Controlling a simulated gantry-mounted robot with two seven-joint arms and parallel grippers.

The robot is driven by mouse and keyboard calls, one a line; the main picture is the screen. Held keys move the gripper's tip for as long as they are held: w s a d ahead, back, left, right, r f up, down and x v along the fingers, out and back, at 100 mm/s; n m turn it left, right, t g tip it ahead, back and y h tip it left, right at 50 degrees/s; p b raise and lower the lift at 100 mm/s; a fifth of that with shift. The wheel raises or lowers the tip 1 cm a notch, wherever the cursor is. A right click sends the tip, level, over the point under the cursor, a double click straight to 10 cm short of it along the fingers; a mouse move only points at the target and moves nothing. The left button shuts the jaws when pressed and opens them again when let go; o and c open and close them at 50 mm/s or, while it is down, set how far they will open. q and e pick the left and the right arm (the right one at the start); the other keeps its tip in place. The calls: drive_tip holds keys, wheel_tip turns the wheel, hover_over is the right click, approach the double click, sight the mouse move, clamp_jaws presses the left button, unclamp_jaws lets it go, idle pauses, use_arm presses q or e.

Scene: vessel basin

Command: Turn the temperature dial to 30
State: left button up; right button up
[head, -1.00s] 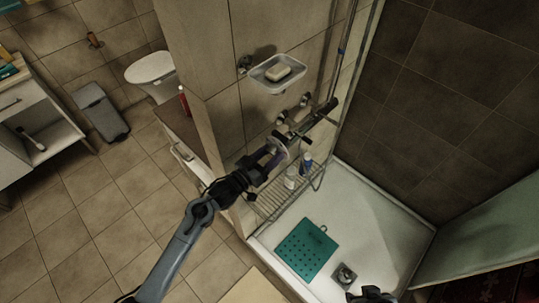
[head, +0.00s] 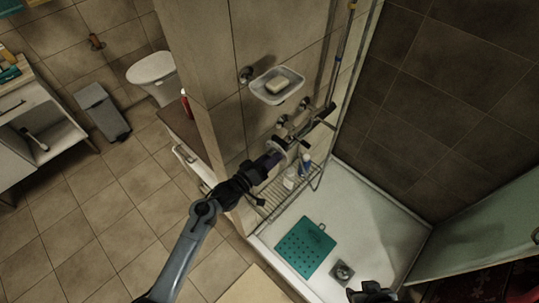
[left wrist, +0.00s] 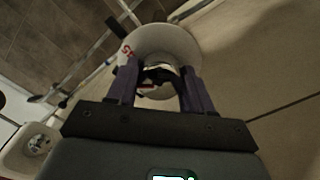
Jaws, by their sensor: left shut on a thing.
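The temperature dial (head: 282,144) is a pale round disc at the near end of the dark mixer bar (head: 312,128) on the tiled shower wall. My left gripper (head: 274,158) reaches up to it from the lower left and is shut on it. In the left wrist view the pale dial disc (left wrist: 182,42) lies between and beyond the purple fingers, with red marking at its left edge. The number it points to cannot be read. My right gripper (head: 371,293) shows only in part at the bottom edge; its jaws cannot be made out.
A soap dish (head: 264,95) with a bar of soap is above the mixer. A wire rack (head: 270,203) with bottles is below it. A teal mat (head: 305,250) lies in the white shower tray (head: 375,215). A glass panel (head: 480,230) stands at the right.

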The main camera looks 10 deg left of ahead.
use_arm(q)
drive_tip(key=n+p, duration=0.3)
drive_tip(key=n, duration=0.3)
drive_tip(key=shift+r+n, duration=0.15)
drive_tip(key=shift+n, duration=0.15)
drive_tip(key=n+p, duration=0.2)
drive_tip(key=n, duration=0.2)
drive_tip(key=shift+n+p, duration=0.3)
drive_tip(key=o, duration=1)
drive_tip(key=shift+d, duration=0.1)
drive_tip(key=shift+s, duration=0.1)
drive_tip(key=shift+v, duration=5.4)
